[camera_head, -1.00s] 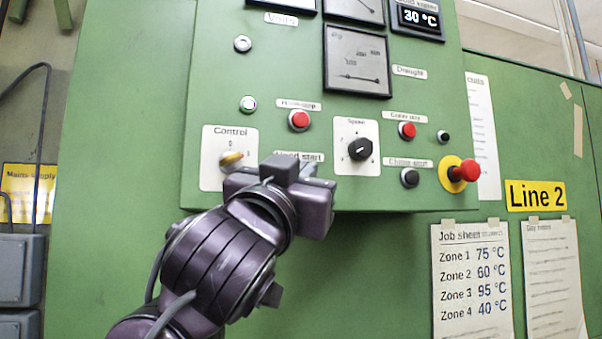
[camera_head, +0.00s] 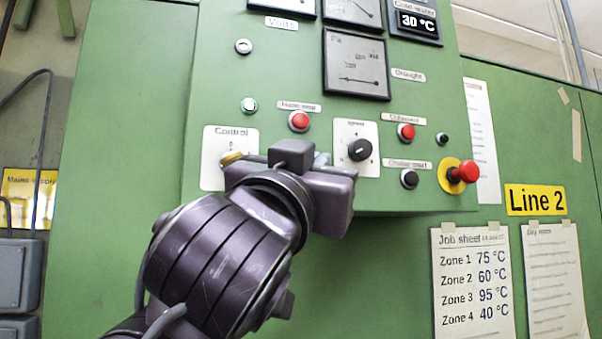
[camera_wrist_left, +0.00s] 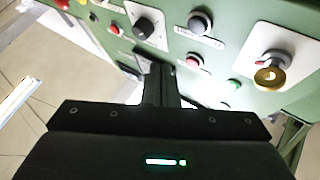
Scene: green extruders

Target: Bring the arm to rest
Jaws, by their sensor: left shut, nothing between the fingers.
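My left gripper (camera_wrist_left: 160,85) is shut and empty in the left wrist view, its dark fingers together and pointing at the panel. In the head view my left wrist and the gripper's body stand in front of the lower left of the green control panel (camera_head: 215,95), and the fingertips are hidden. The gripper's body partly covers the Control plate (camera_head: 212,178) and its yellow knob (camera_head: 231,158). The knob also shows in the left wrist view (camera_wrist_left: 269,76), to the right of the fingers. I cannot tell whether the fingertips touch the panel. My right gripper is not in view.
Red buttons (camera_head: 299,121), (camera_head: 406,131), a black speed knob (camera_head: 360,149) and a black button (camera_head: 409,179) are close around the gripper. A red mushroom button (camera_head: 465,172) sticks out at the right. Job sheets (camera_head: 470,280) hang below on the green cabinet.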

